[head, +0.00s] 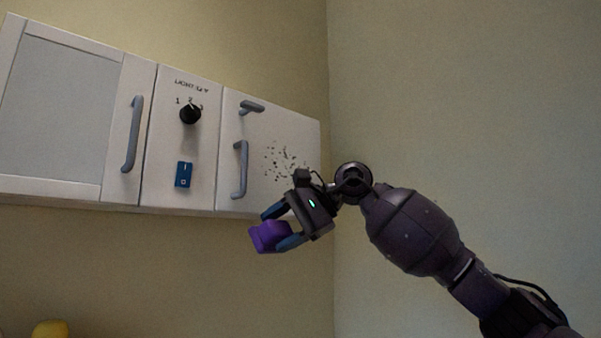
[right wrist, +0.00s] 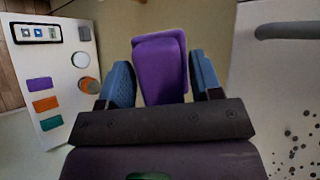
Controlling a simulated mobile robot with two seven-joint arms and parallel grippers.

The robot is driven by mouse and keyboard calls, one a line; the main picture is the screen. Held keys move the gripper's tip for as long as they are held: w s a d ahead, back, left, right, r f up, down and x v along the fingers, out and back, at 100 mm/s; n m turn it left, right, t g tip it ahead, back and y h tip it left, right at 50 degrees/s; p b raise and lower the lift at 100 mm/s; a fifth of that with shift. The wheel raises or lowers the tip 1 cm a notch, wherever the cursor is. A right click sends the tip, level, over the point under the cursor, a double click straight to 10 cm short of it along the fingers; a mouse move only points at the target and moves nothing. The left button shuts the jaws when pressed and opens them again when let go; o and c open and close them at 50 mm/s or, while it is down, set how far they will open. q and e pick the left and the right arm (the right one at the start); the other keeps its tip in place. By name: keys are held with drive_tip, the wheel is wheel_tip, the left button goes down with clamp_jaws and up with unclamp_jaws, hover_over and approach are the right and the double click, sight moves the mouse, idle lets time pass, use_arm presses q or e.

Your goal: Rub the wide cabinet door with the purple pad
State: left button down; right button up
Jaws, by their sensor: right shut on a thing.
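My right gripper (head: 274,230) is shut on the purple pad (head: 265,237), below the lower edge of the wall cabinet's right part. In the right wrist view the pad (right wrist: 160,70) stands out between the two blue fingers, touching no door. The cabinet's right door (head: 285,140) is plain white, with a grey vertical handle (head: 240,168) and a patch of dark specks (head: 285,160). The specks also show in the right wrist view (right wrist: 297,140). The left door (head: 60,100) has a grey panel in a white frame. My left gripper is not in view.
Between the doors, a panel carries a black knob (head: 190,113) and a blue switch (head: 183,174). A grey latch (head: 251,107) sits above the right handle. A side wall (head: 460,90) borders the cabinet. A white surface (right wrist: 50,138) with coloured patches lies below.

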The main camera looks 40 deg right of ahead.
drive_tip(key=s+d+r+m+t+h, duration=0.1)
drive_tip(key=s+d+r+t, duration=0.15)
drive_tip(key=r+t, duration=0.8)
drive_tip(key=w+r+g+p, duration=0.2)
drive_tip(key=w+r+p, duration=0.1)
drive_tip(key=w, duration=0.3)
drive_tip(key=shift+w+r+y, duration=0.3)
drive_tip(key=shift+r, duration=0.15)
drive_tip(key=shift+g, duration=0.25)
drive_tip(key=shift+w, duration=0.15)
drive_tip(key=shift+w+p, duration=0.7)
drive_tip(key=shift+w, duration=0.05)
drive_tip(key=shift+d, duration=0.15)
